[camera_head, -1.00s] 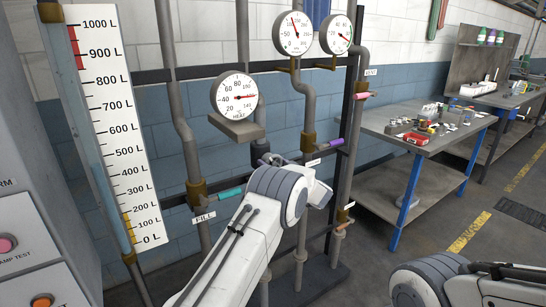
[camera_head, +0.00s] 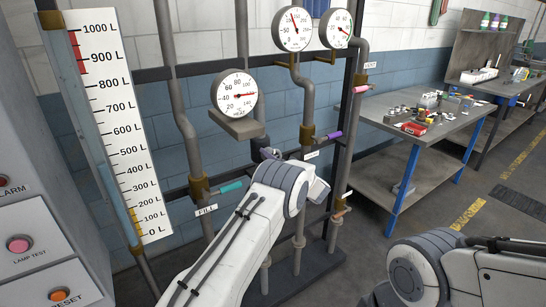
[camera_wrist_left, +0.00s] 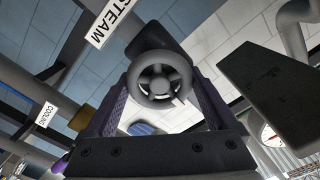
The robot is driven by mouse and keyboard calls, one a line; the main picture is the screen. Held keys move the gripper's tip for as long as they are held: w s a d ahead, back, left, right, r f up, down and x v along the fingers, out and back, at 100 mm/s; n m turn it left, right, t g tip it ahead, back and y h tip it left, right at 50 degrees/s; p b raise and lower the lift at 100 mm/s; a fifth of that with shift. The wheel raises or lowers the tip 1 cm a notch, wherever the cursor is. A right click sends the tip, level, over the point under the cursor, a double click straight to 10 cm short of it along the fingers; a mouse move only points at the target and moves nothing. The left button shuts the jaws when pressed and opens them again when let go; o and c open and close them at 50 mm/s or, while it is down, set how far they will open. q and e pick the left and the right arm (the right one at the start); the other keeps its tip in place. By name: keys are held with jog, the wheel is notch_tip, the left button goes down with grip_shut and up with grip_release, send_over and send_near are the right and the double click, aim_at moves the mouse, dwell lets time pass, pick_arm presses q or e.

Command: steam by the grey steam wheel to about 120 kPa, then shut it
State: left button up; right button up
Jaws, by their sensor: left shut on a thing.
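The grey steam wheel (camera_wrist_left: 160,80) is a spoked handwheel, close up in the left wrist view under a white STEAM label (camera_wrist_left: 112,20). My left gripper (camera_wrist_left: 163,92) has its two fingers on either side of the wheel and is shut on it. In the head view my left wrist hides most of the gripper and wheel. The HEAT gauge (camera_head: 234,94) has a red needle pointing nearly straight right; the numbers there are too small to read surely. My right arm shows at the lower right of the head view, with its gripper out of view.
Two more dials, a left one (camera_head: 292,28) and a right one (camera_head: 337,29), stand above. A teal handle (camera_head: 231,187) is by the FILL label, with purple (camera_head: 330,136) and pink (camera_head: 362,88) handles farther right. A level scale (camera_head: 122,130) stands left, a workbench (camera_head: 375,110) right.

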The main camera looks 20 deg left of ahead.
pick_arm(q)
jog(key=shift+d, duration=0.1)
jog(key=o, duration=1)
jog(key=shift+o, duration=0.2)
jog(key=b+v, duration=0.2)
jog(key=v, duration=0.8)
jog(key=shift+d, duration=0.2)
jog(key=shift+s, duration=0.1)
